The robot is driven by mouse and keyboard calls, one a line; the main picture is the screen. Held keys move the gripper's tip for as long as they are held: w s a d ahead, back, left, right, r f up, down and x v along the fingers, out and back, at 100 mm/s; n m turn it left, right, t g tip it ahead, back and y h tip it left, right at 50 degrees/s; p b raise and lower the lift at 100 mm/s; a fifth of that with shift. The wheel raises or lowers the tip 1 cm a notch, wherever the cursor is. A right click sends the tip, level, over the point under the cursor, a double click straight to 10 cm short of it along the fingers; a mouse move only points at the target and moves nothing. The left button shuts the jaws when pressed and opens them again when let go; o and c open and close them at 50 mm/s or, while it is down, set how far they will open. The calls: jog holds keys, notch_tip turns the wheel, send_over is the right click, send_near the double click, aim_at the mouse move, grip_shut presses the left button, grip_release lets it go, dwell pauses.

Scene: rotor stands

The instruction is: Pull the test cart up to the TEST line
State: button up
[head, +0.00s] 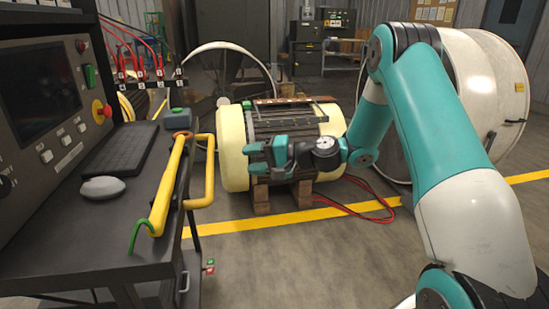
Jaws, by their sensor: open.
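The test cart (52,243) stands at the left, dark, with a console panel and a worktop. A yellow bar handle (210,170) sticks out from its right side. My gripper (254,159) is open and empty, its teal fingers pointing left, to the right of the handle and apart from it. It is in front of a cream and dark motor. A yellow line (250,223) runs across the floor, passing behind the cart's right edge; I see no TEST lettering on it, so I cannot tell if it is the TEST line. The cart's wheels are hidden.
The motor (235,130) rests on wooden blocks, with red cables (375,208) on the floor beside it. A large white drum-like housing (465,85) stands at the right. A yellow rod (168,190) lies along the worktop edge. The floor in front of the line is clear.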

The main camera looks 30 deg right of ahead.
jog(key=v, duration=0.6)
dwell(0.3)
jog(key=s+a+r+n+g+h, duration=0.1)
jog(key=s+a+r+n+g, duration=0.1)
jog(key=s+a+n+g, duration=0.4)
jog(key=s+a+r+n+g, duration=0.1)
jog(key=s+a+r+n, duration=0.15)
jog(key=a, duration=0.65)
jog(key=s+a+r+n+g+h, duration=0.1)
jog(key=s+n+g+h, duration=0.15)
jog(key=s, duration=0.75)
jog(key=s+a+n+g+h, duration=0.1)
jog(key=s+a+n+h, duration=0.2)
jog(key=s, duration=0.6)
notch_tip(320, 180, up, 19)
jog(key=s+d+h+p, duration=0.1)
jog(key=p, duration=1.8)
jog(key=shift+s+d, duration=0.2)
jog(key=shift+d, duration=0.1)
